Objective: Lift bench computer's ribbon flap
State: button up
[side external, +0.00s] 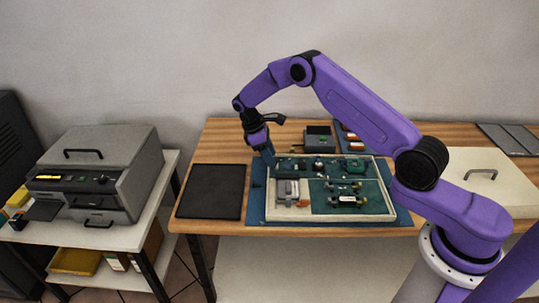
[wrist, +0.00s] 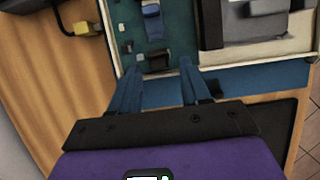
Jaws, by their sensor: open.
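The bench computer is an open, cream-rimmed tray (side external: 330,217) of green boards on a blue mat; its rim also shows in the wrist view (wrist: 255,66). A blue ribbon-like strip with a pale end (wrist: 153,22) lies on the green board in the wrist view; I cannot tell for sure that it is the flap. My gripper (side external: 269,160) is over the tray's back left corner. In the wrist view my gripper (wrist: 158,70) has its two blue fingers apart, with a small dark block (wrist: 157,62) showing between their tips. Nothing is held. The gap between fingertips and board is unclear.
A black pad (side external: 212,191) lies left of the tray. A dark box (side external: 318,138) stands behind it. A cream panel with a handle (side external: 485,180) is at the right. A grey machine (side external: 95,175) stands on a separate left table. A yellow plug (wrist: 88,29) shows in the wrist view.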

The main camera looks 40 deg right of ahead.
jog(key=shift+s+f, duration=0.1)
jog(key=shift+f, duration=0.1)
grip_shut()
jog(key=shift+d, duration=0.1)
jog(key=shift+r, duration=0.1)
jog(key=shift+s+d+t+y, duration=0.15)
jog(key=shift+s+t+y, duration=0.05)
jog(key=shift+t+y, duration=0.3)
